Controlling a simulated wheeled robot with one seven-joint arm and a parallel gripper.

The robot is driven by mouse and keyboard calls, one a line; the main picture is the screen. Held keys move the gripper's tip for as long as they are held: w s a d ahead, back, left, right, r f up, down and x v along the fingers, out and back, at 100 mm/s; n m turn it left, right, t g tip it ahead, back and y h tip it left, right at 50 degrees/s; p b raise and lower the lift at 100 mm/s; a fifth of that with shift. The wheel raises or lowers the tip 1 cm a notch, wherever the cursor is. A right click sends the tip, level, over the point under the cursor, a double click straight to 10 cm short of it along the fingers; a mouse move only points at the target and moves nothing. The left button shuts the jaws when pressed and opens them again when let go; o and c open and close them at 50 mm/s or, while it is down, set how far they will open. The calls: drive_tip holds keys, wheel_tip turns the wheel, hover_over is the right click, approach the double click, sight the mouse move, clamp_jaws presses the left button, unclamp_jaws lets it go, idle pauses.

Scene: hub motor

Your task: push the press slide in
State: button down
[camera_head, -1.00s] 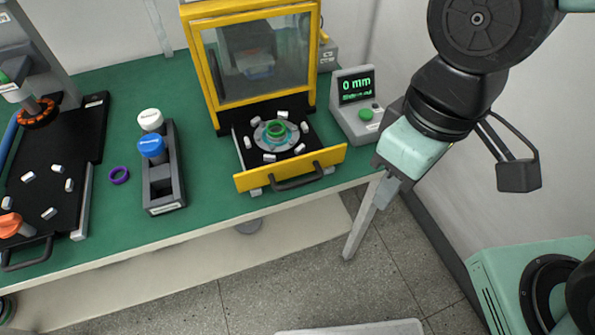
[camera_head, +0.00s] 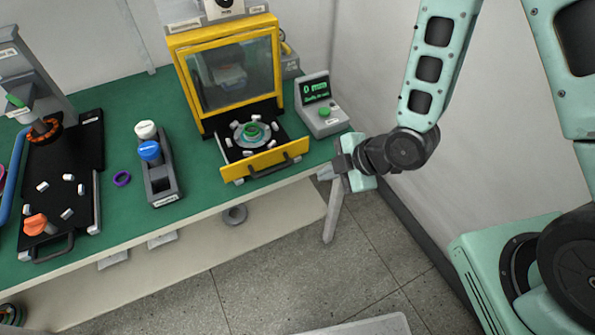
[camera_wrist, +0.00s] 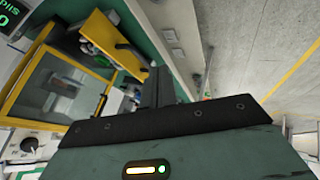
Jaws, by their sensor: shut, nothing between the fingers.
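The press slide (camera_head: 258,164) is pulled out of the front of the yellow-framed press (camera_head: 189,95). It has a yellow front plate with a black handle, and a black tray carrying a round fixture (camera_head: 252,134) with a green ring and several white pieces around it. My gripper (camera_head: 338,160) is shut and empty, to the right of the slide's front plate near the table edge, apart from it. In the wrist view, my gripper's fingers (camera_wrist: 160,85) stand to the right of the yellow front plate (camera_wrist: 112,42); the exact gap cannot be told.
The floor in front of the table (camera_head: 110,225) is clear.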

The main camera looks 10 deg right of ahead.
drive_tip(key=w+a+f+b, duration=0.6)
drive_tip(key=w+f+b, duration=0.1)
drive_tip(key=b, duration=0.3)
drive_tip(key=shift+w+a, duration=0.2)
idle(0.7)
